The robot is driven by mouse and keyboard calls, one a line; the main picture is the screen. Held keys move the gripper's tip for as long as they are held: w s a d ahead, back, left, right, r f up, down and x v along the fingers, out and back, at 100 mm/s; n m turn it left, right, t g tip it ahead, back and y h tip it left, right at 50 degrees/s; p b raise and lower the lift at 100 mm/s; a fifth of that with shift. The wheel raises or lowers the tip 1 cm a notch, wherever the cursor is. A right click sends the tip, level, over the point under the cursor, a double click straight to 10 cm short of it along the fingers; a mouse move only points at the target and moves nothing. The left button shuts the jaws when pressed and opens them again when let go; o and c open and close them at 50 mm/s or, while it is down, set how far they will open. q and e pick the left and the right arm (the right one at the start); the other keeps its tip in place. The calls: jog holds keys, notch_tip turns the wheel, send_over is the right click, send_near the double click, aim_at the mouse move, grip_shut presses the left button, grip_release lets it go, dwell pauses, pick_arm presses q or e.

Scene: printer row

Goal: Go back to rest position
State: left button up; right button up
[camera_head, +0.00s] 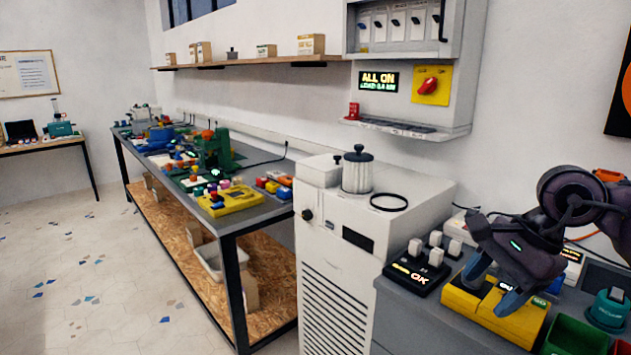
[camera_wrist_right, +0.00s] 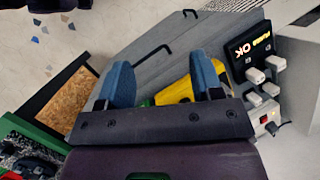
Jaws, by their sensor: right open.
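My right gripper (camera_head: 493,287) comes in from the right in the head view, above the yellow box (camera_head: 513,322) on the grey cabinet. In the right wrist view its two blue fingers (camera_wrist_right: 166,86) stand apart. Part of the yellow box (camera_wrist_right: 175,92) shows between and beyond them. Nothing is seen held between the fingers. I cannot tell whether a fingertip touches the box. My left gripper is not in either view.
Left of the gripper is a black box (camera_head: 417,272) with white knobs and a lit "OK". A green bin (camera_head: 569,338) and a teal device (camera_head: 610,308) sit at the right. The white machine (camera_head: 335,262) and long workbench (camera_head: 262,219) stand further left. The floor (camera_head: 70,275) is clear.

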jog(key=w+a+r+m+t+y, duration=0.3)
jog(key=a+r+m+t+y, duration=0.35)
jog(key=a+m+y, duration=0.7)
jog(key=w+d+f+m+t+h+p, duration=0.1)
jog(key=d+f+m+t+h, duration=0.5)
jog(key=m, duration=0.8)
jog(key=w+d+f+m+t+h, duration=0.1)
jog(key=d+f+m+t+h, duration=0.25)
jog(key=f+m, duration=0.8)
jog(key=s+d+f+m+g+h, duration=0.15)
jog(key=s+f+m+h, duration=0.3)
jog(key=f+m, duration=0.45)
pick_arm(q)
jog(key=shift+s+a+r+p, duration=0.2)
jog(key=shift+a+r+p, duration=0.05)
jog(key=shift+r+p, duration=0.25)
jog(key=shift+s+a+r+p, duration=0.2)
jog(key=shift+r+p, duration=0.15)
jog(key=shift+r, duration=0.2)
pick_arm(e)
jog(key=s+d+f+m+g+h, duration=0.1)
jog(key=s+f+m+g+h, duration=0.1)
jog(key=s+f+m, duration=0.2)
jog(key=s+d+f+m+g+h, duration=0.2)
jog(key=s+f+m, duration=0.2)
jog(key=s+f, duration=0.7)
jog(key=s, duration=0.7)
jog(key=shift+s+d+m+g, duration=0.3)
jog(key=shift+s+m+g, duration=0.05)
jog(key=shift+m, duration=0.05)
